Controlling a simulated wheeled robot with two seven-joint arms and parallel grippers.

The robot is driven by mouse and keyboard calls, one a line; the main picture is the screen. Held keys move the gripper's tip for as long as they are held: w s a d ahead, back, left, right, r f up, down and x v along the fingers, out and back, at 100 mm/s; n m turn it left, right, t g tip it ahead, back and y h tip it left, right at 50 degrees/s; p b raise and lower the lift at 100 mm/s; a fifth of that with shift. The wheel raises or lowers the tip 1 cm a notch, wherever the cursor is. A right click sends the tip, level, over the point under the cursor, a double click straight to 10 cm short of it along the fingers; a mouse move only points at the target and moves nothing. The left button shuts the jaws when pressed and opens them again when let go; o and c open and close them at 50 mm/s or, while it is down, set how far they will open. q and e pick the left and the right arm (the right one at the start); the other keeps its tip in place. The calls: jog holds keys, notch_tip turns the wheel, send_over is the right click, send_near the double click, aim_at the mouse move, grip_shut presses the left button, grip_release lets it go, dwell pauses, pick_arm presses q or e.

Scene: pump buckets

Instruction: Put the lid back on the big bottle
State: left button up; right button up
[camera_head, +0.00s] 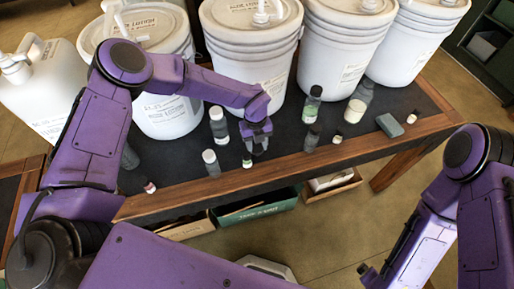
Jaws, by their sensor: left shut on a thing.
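My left gripper (259,146) is above the dark table top, between the bottles. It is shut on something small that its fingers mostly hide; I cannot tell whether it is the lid. To its left stand a grey bottle with a white cap (218,126) and another white-capped bottle (211,163). To its right stand a dark bottle with a green label (312,105) and a shorter dark bottle (312,138). I cannot tell which is the big bottle. My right gripper (369,274) is low at the bottom right, away from the table, its fingers unclear.
Large white buckets (258,60) with pumps line the table's back. A white jar (354,111), a grey block (390,125) and several tiny bottles (247,162) stand on the table (290,160). Open boxes (257,210) sit below its front edge.

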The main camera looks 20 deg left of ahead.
aim_at(257, 147)
pick_arm(q)
notch_tip(257, 147, up, 10)
jog(key=b, duration=0.2)
dwell(0.3)
dwell(0.4)
